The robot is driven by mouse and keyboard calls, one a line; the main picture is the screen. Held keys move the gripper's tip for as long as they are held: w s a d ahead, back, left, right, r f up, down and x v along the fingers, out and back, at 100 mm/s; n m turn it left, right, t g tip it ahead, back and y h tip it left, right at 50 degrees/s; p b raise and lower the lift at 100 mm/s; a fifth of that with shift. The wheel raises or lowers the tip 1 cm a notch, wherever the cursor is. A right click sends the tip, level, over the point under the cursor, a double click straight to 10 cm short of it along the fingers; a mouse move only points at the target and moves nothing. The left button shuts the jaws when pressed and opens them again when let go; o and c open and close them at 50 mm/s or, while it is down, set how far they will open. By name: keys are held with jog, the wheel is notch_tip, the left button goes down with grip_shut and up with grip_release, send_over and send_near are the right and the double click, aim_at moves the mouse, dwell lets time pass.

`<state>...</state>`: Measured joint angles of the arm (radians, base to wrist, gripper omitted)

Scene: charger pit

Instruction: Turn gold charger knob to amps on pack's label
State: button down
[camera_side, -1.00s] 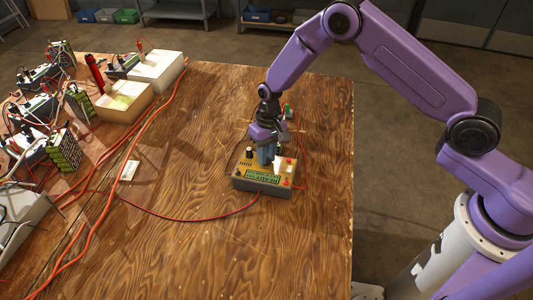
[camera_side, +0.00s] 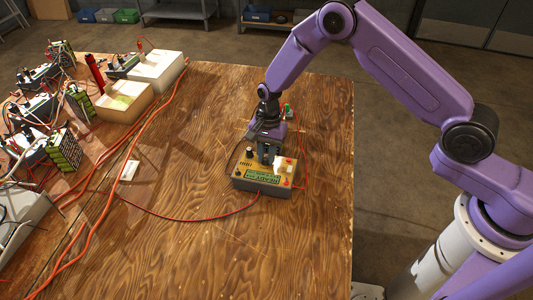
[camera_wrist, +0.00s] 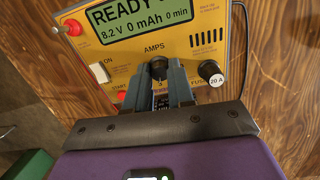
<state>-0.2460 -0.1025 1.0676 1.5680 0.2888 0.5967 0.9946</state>
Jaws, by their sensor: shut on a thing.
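The gold charger (camera_side: 263,186) sits near the table's right edge, and its yellow face fills the top of the wrist view (camera_wrist: 190,46). Its green display (camera_wrist: 138,17) shows READY, 8.2 V, 0 mAh, 0 min. The black amps knob (camera_wrist: 157,67) is under the word AMPS, between my fingertips. My gripper (camera_wrist: 158,84) is shut on this knob; it also shows over the charger in the side view (camera_side: 267,157). The fingers hide part of the dial's scale, so I cannot read the setting. A green thing (camera_side: 288,111) behind the charger may be the pack; no label is readable.
A white switch (camera_wrist: 98,72), red buttons and a 20 A fuse knob (camera_wrist: 215,80) surround the amps knob. Red and black leads run from the charger. Packs, chargers and orange cables (camera_side: 136,150) crowd the table's left.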

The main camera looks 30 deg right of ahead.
jog(key=m, duration=0.5)
jog(key=shift+m, duration=0.3)
dwell(0.4)
jog(key=c, duration=1)
grip_release()
jog(key=r, duration=0.5)
jog(key=w+d+r, duration=0.1)
jog(key=r, duration=0.5)
jog(key=w+d+r, duration=0.1)
jog(key=r, duration=0.5)
jog(key=shift+w+d+r, duration=0.1)
